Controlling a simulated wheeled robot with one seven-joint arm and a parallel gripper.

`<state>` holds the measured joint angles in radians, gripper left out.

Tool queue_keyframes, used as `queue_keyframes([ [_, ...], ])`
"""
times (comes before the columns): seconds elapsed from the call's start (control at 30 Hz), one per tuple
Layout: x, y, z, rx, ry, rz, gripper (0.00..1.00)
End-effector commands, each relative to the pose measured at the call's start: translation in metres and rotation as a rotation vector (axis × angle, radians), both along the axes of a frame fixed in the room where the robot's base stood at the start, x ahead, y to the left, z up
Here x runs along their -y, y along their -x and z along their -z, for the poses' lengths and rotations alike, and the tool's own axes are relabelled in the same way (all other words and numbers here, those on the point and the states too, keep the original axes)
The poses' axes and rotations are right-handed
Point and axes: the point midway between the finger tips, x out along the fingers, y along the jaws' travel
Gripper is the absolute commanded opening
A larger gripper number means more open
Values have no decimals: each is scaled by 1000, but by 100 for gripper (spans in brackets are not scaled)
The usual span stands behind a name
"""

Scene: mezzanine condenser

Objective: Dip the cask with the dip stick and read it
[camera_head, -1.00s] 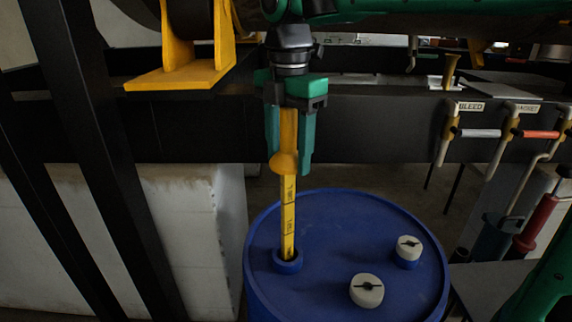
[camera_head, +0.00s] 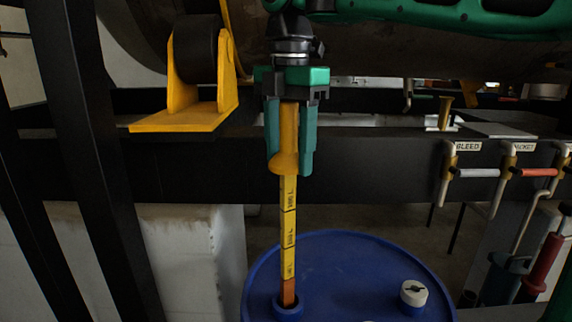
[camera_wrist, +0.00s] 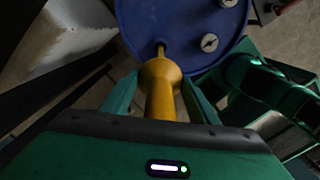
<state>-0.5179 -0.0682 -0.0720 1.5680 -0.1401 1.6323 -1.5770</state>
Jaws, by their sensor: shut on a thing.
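The dip stick (camera_head: 288,228) is a yellow graduated strip with an orange handle, upright in the head view. My gripper (camera_head: 290,165) is shut on its handle. More of the scale shows above the cask, and a darker orange-brown band lies at its lower end, just above or in the open bung hole (camera_head: 288,308). The tip is hidden or at the rim; I cannot tell which. The blue cask (camera_head: 350,265) stands below. In the wrist view the handle (camera_wrist: 160,90) runs down toward the cask (camera_wrist: 190,35). The scale figures are too small to read surely.
A capped bung (camera_head: 413,293) sits on the cask top at right. A black beam (camera_head: 370,165) runs behind the gripper. Valve levers labelled BLEED (camera_head: 468,146) are at right, a yellow bracket (camera_head: 190,115) at left, and a dark post (camera_head: 85,150) further left.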

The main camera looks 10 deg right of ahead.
Motion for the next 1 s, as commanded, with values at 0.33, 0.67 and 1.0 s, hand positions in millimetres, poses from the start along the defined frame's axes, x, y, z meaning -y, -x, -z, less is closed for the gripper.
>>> queue_keyframes([
  [0.33, 0, 0, -36, 4, 0, 0, 15],
  [0.67, 0, 0, -68, 2, 1, 0, 15],
  [1.0, 1, 1, -84, 2, 0, 0, 15],
])
